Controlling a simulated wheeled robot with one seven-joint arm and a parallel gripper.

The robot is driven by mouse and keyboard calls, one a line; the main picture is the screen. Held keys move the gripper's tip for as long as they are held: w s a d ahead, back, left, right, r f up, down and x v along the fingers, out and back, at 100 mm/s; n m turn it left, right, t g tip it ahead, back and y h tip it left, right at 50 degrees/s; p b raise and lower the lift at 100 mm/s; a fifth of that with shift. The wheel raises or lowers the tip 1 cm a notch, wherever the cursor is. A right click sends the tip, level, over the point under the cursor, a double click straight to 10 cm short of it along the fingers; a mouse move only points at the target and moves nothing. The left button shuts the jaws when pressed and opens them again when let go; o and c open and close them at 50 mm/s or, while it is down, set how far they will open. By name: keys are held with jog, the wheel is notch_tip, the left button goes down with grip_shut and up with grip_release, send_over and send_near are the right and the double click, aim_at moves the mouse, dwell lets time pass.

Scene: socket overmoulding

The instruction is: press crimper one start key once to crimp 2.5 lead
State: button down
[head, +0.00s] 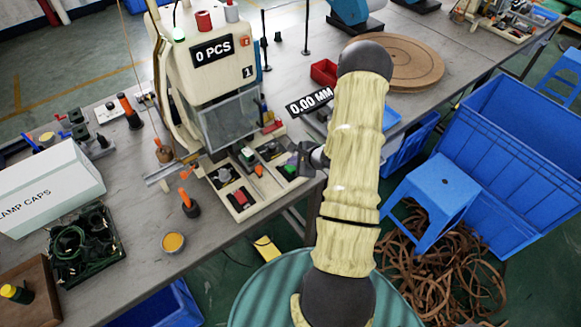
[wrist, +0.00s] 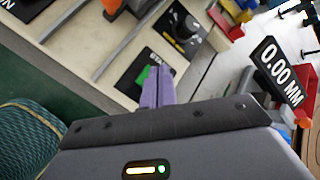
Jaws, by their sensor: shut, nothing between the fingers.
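Crimper one (head: 212,75) is a cream machine with a "0 PCS" display and a "1" plate. It stands on the grey bench left of my arm. Its green start key (head: 290,170) is on a dark pad at the right of the cream base. In the wrist view the green key (wrist: 143,76) shows beside a partly hidden label. My gripper (wrist: 158,78) has its purple fingers shut and empty, just right of the key and partly covering its pad. Whether they touch it I cannot tell. In the head view my gripper (head: 298,152) is partly hidden by my arm. No lead is clearly identifiable.
A "0.00 MM" display (head: 309,102) stands close to my gripper. A black knob (wrist: 183,28) is beyond the key. A red key (head: 239,198) is at the base's front. A white box (head: 50,185) and a black tray of green coils (head: 85,245) are left.

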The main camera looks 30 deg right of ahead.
aim_at(293, 169)
jog(key=shift+f, duration=0.1)
jog(key=shift+f, duration=0.3)
jog(key=shift+f, duration=0.55)
dwell(0.8)
dwell(0.3)
jog(key=shift+r+p, duration=0.95)
jog(key=shift+p, duration=0.2)
jog(key=shift+r, duration=0.1)
notch_tip(293, 169, up, 5)
jog(key=p, duration=0.5)
dwell(0.4)
